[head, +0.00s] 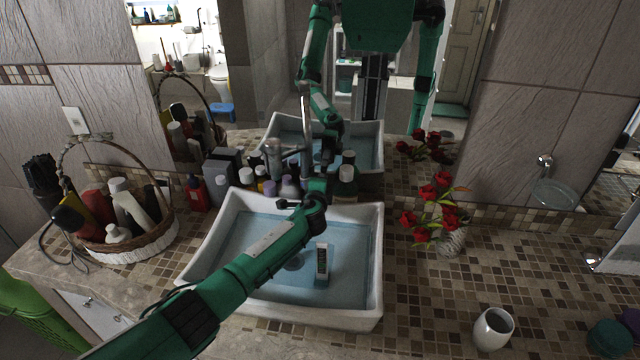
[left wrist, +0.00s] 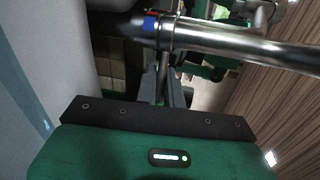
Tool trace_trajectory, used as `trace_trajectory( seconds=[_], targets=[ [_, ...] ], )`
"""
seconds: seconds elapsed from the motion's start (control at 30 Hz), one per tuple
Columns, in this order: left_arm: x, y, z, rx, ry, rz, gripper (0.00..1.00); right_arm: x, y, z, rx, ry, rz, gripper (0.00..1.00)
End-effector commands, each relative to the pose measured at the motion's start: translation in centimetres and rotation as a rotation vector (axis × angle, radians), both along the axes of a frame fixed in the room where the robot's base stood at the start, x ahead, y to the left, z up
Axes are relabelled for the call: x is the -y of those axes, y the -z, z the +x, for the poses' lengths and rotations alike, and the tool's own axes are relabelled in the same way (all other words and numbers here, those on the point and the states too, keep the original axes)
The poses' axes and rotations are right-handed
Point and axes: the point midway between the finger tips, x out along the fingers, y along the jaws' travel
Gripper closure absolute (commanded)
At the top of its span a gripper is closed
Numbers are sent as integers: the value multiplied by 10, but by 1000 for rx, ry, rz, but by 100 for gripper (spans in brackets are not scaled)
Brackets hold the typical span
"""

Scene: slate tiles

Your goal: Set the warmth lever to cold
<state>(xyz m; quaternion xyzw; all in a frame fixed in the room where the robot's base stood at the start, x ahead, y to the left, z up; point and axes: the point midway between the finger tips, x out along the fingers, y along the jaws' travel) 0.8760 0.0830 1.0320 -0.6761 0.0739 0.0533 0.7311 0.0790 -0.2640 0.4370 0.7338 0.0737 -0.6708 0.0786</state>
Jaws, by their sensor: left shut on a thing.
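The chrome faucet (head: 276,158) stands at the back of the white sink, partly hidden by my left arm. In the left wrist view its thick chrome pipe (left wrist: 235,42) crosses the top, with a blue mark (left wrist: 150,24) near its left end. A thin metal lever (left wrist: 163,72) sits below the pipe. My left gripper (left wrist: 166,98) is shut on the lever, its fingers partly hidden by the dark edge of the hand. In the head view my left arm reaches across the sink, and its fingertips are hard to make out. My right gripper is not seen directly.
The white sink (head: 370,308) holds a small upright item (head: 322,262). A basket of bottles (head: 160,232) stands left, several bottles behind the sink. A vase with red flowers (head: 450,240) and a white cup (head: 493,329) stand right. A mirror behind reflects me.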

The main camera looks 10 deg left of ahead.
Motion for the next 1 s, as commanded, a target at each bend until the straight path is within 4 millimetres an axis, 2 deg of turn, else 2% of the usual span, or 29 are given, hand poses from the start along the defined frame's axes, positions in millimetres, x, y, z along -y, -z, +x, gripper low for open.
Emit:
trace_trajectory(
  seconds=[0.03, 0.1, 0.13, 0.53, 0.67, 1.0],
  targets=[
    [0, 2, -1, -3, 0, 1, 85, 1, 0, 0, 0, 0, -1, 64],
    [0, 2, -1, -2, 0, 0, 71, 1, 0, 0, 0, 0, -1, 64],
    [0, 2, -1, -2, 0, 0, 69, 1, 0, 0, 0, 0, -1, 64],
    [0, 0, 0, 0, 2, 1, 69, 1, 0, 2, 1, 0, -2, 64],
    [-2, -2, -1, 0, 26, 2, 69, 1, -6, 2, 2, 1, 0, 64],
    [-10, -2, -12, 0, 263, 6, 69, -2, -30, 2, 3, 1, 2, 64]
  ],
)
